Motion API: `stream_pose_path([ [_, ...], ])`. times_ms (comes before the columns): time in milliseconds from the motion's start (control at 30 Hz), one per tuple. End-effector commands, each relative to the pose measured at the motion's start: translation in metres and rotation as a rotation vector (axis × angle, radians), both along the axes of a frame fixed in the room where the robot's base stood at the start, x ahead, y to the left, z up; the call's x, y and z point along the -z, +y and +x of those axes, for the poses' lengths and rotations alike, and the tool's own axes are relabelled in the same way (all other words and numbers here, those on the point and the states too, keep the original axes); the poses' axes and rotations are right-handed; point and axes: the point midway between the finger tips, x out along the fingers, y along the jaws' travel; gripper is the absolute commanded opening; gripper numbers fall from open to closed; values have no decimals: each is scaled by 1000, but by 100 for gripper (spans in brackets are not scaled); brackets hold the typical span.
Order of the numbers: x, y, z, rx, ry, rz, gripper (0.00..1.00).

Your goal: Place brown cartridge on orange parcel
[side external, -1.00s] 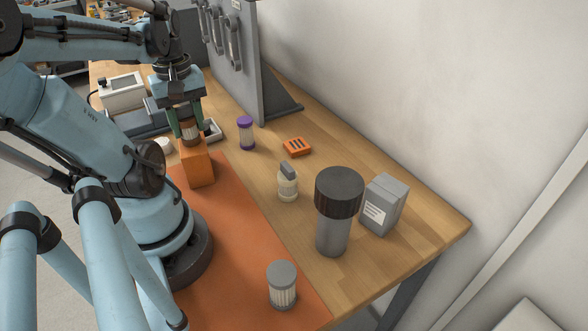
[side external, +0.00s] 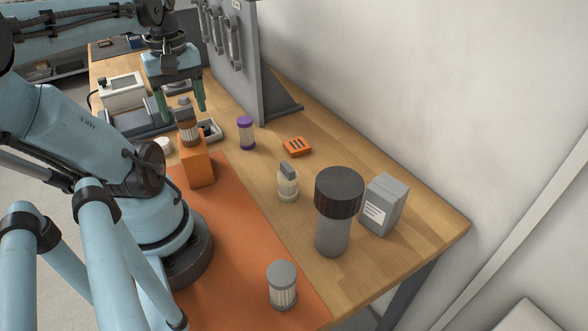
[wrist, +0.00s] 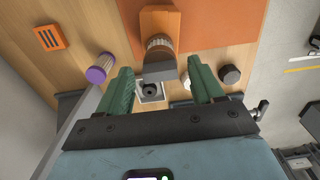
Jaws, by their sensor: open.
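The orange parcel (side external: 197,166) stands upright at the far end of the orange mat. The brown cartridge (side external: 189,134), with a grey top and a pale ribbed band, stands upright on top of the parcel. In the wrist view the cartridge (wrist: 159,62) shows between and beyond the fingertips, with the parcel (wrist: 158,20) behind it. My gripper (side external: 183,112) is open and empty above the cartridge, with a green finger to each side and apart from it. The gripper also shows in the wrist view (wrist: 161,82).
A purple-capped cartridge (side external: 246,134), an orange block with dark slots (side external: 297,146) and a cream cartridge (side external: 288,184) stand to the right. A large dark-capped canister (side external: 335,220), a grey box (side external: 381,205) and a grey-capped cartridge (side external: 282,285) are nearer. A grey panel (side external: 238,60) rises behind.

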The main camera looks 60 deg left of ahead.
Motion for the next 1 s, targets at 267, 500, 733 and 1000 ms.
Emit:
stream_pose_path([
  [267,-45,0,0,0,0,0,67],
  [500,-72,0,0,0,0,0,67],
  [733,-70,-4,15,100,-21,31,67],
  [1000,-28,-50,100,687,-170,213,67],
])
